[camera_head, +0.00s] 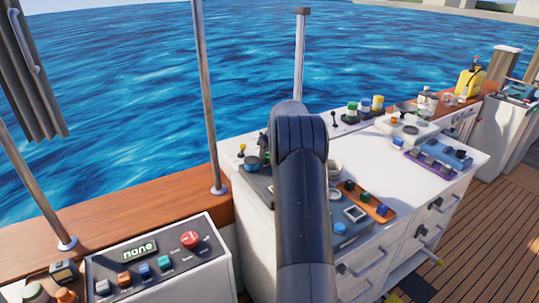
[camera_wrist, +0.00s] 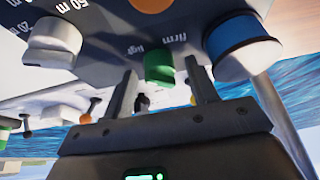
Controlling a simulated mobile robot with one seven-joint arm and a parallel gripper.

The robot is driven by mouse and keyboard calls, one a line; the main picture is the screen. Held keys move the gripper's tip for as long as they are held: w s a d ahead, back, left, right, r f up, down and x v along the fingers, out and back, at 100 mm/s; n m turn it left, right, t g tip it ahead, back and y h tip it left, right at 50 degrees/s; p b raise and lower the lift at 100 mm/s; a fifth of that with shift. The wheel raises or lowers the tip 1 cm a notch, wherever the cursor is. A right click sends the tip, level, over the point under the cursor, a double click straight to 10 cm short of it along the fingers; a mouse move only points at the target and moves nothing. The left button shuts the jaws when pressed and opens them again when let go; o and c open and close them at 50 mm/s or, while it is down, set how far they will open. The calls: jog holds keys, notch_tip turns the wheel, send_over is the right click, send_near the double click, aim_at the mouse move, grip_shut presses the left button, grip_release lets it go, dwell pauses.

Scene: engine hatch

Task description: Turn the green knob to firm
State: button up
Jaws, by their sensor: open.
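The green knob (camera_wrist: 159,67) sits on a dark panel in the wrist view, which shows the panel upside down. The word "firm" (camera_wrist: 175,39) is printed beside it to the upper right, and another short word, hard to read, to its upper left. My gripper (camera_wrist: 161,76) is open, with one finger on each side of the green knob and gaps visible between fingers and knob. Whether the fingertips reach fully around it, I cannot tell. In the head view my arm hides the gripper, and I cannot pick out the green knob for certain.
A large blue knob (camera_wrist: 240,46) stands close to the right finger in the wrist view. A white knob (camera_wrist: 53,42) with metre marks is at the left. In the head view, an orange panel (camera_head: 366,201) with small knobs and a front panel with a red button (camera_head: 190,239) flank my arm.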

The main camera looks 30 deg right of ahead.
jog(key=shift+c, duration=0.2)
jog(key=c, duration=0.9)
jog(key=shift+c, duration=0.2)
jog(key=m, duration=0.2)
jog(key=m+h, duration=0.1)
jog(key=m, duration=0.1)
jog(key=shift+a+h, duration=0.2)
jog(key=shift+h, duration=0.1)
jog(key=m+g+h, duration=0.1)
jog(key=m, duration=0.3)
jog(key=shift+w+a, duration=0.1)
jog(key=shift+w, duration=0.05)
jog(key=m+g+h, duration=0.1)
jog(key=m, duration=0.3)
jog(key=m+g, duration=0.1)
jog(key=m, duration=0.1)
jog(key=m+g+h, duration=0.1)
jog(key=m, duration=0.1)
jog(key=shift+w+m, duration=0.15)
jog(key=shift+m, duration=0.25)
